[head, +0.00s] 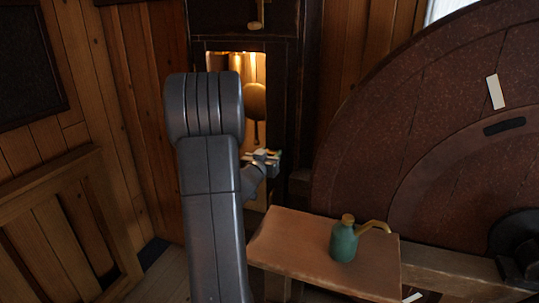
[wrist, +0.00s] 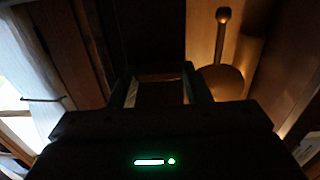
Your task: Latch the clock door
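The tall dark clock case (head: 228,22) stands at the back, its lit opening partly hidden behind my arm. A round pendulum bob (head: 254,101) hangs inside the opening; it also shows in the wrist view (wrist: 224,83). I cannot clearly tell the door from the case. A dark upright panel (wrist: 150,30) stands beyond my fingers in the wrist view. A small pale fitting (head: 257,14) is on the upper case. My gripper (head: 268,157) is in front of the lower right of the opening. In the wrist view its fingers (wrist: 161,82) are apart, with nothing clearly held.
A wooden bench (head: 290,246) at the lower middle carries a green oil can (head: 344,243) with a brass spout. A large reddish-brown wheel (head: 420,130) fills the right. A wooden panelled partition (head: 60,225) stands at the left.

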